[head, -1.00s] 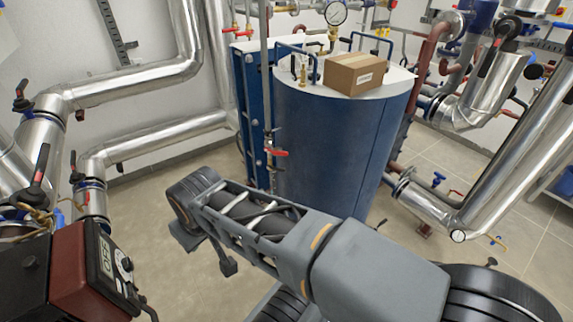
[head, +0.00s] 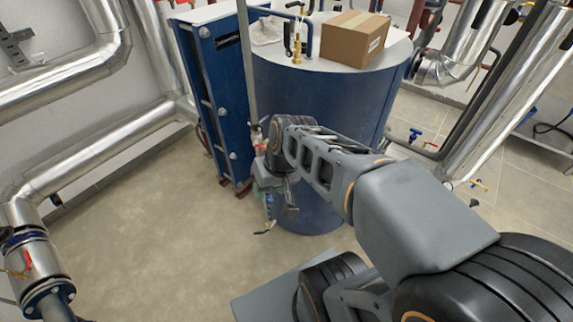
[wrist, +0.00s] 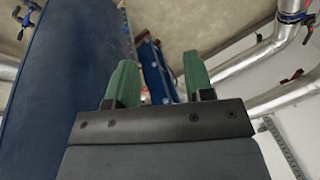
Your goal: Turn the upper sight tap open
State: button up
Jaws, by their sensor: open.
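A red-handled tap (head: 262,147) on the thin vertical pipe (head: 246,60) beside the blue tank (head: 315,90) shows in the head view, partly hidden by my wrist. This looks like the upper sight tap; its handle angle is hard to tell. My gripper is just below it, close to the tank's left side, and its fingers are mostly hidden there. In the wrist view my gripper (wrist: 161,80) is open, with two green fingers apart and nothing held between them. The tap cannot be made out in the wrist view.
A cardboard box (head: 355,38) and a brass fitting (head: 297,52) are on the tank top. A blue plate frame (head: 222,90) stands left of the tank. Silver pipes (head: 85,160) run along the left wall. The floor (head: 140,230) at left is clear.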

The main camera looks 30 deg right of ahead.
jog(key=w+d+f+m+t+y+b, duration=0.1)
jog(key=w+f+m+y+b, duration=0.3)
jog(key=f, duration=0.5)
jog(key=w+d+f+m+t+y+b, duration=0.1)
jog(key=w+d+f+t+y+b, duration=0.1)
jog(key=w+f+y+b, duration=0.45)
jog(key=w+d+f+m+t+h+b, duration=0.3)
jog(key=d+f+m+t+b, duration=0.1)
jog(key=d+f+t, duration=0.3)
jog(key=w+d+f+m+t+h+b, duration=0.2)
jog(key=w+d+f+m+t+b, duration=0.15)
jog(key=d+f, duration=0.5)
jog(key=shift+t+h, duration=0.25)
jog(key=shift+t, duration=0.1)
jog(key=x, duration=0.4)
jog(key=r+x, duration=0.1)
jog(key=x, duration=0.3)
jog(key=d+r+x, duration=0.1)
jog(key=x, duration=0.3)
jog(key=shift+w+a, duration=0.2)
jog(key=shift+w, duration=0.35)
grip_shut()
